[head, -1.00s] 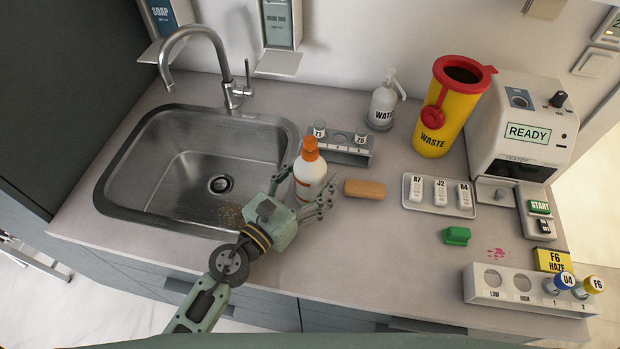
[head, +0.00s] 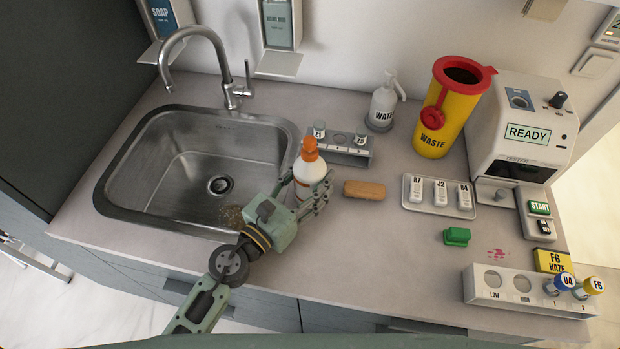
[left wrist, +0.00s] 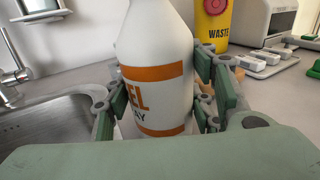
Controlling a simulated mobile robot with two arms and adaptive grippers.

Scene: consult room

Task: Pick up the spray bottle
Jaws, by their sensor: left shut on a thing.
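The spray bottle (head: 308,171) is white with an orange top and orange bands. It stands upright on the counter, just right of the sink. In the left wrist view the bottle (left wrist: 155,65) fills the middle, with part of its label showing "EL" and "AY". My left gripper (head: 307,193) is shut on the bottle's lower body, with a finger on each side of it. The bottle's base is partly hidden by the gripper. My right gripper is not in view.
The steel sink (head: 190,172) lies left of the bottle. A small rack (head: 345,150) stands behind it and a wooden block (head: 365,189) lies to its right. A white pump bottle (head: 382,107) and yellow waste bin (head: 447,115) stand further back.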

